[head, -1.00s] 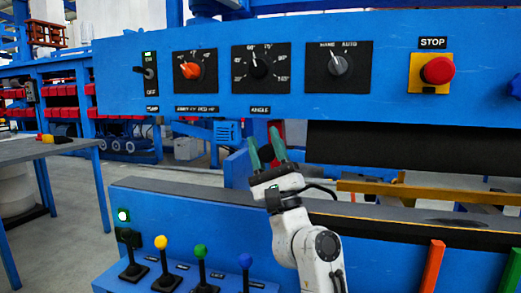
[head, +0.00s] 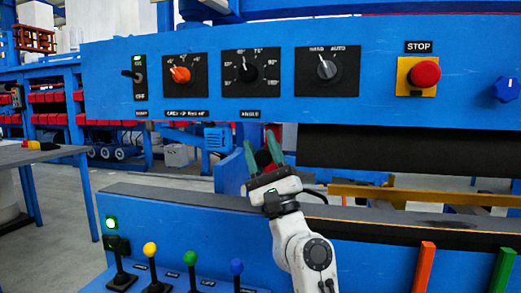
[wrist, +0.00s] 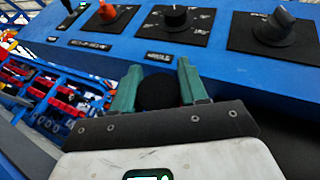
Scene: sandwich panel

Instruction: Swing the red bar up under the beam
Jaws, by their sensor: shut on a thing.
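My gripper (head: 264,165) has green fingers and points upward just below the blue beam (head: 215,112). Between the fingers, a small part of the red bar (head: 272,146) shows in the head view. In the wrist view a dark round end (wrist: 158,92) sits between the two fingers, which are closed on it. Most of the bar is hidden behind my fingers and wrist, so its tilt cannot be told.
The beam carries dials, a red stop button (head: 425,74) and a blue knob (head: 507,89). Below are levers with yellow (head: 150,249), green and blue knobs, and orange (head: 427,268) and green (head: 502,272) handles. A yellow rail (head: 420,197) crosses at right.

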